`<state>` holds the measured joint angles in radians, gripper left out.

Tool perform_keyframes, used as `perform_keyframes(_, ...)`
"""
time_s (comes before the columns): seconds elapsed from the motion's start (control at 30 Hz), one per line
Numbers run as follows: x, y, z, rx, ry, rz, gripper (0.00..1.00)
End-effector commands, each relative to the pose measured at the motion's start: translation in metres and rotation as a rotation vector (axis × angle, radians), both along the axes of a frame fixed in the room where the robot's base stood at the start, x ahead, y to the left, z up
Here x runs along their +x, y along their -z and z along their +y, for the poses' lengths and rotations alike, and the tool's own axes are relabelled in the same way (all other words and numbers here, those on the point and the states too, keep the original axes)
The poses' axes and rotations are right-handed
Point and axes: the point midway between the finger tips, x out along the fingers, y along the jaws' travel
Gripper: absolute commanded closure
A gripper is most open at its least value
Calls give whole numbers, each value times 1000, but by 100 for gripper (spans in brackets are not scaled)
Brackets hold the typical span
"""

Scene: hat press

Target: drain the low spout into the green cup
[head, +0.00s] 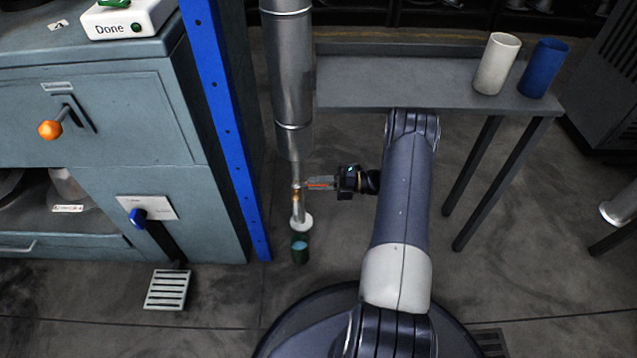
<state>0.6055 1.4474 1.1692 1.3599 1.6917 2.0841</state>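A grey vertical pipe (292,75) narrows at its lower end into a thin low spout (298,207). A white rounded piece (302,223) sits at the spout's bottom. The dark green cup (300,255) stands on the floor directly below it, with a light blue-teal patch showing in its mouth. My gripper (308,184) reaches in from the right, with its fingertips at the narrow part of the spout, beside a small orange-yellow spot. A thin red part shows between or along the fingers. Whether they touch or hold anything is too small to tell.
A grey bench (390,88) at the back right holds a white cup (496,65) and a blue cup (543,68). A blue post (222,110) and grey-blue cabinet (95,115) stand left of the pipe.

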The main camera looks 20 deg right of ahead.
Motion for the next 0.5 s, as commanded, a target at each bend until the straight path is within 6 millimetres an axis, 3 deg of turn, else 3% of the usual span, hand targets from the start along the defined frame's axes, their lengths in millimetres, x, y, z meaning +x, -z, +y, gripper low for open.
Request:
perform_keyframes(0.1,1,0,0,-3,-1,-1,82)
perform_keyframes(0.37,0,0,-1,-1,0,-1,82)
perform_keyframes(0.5,-4,-2,-13,-1,2,-2,82)
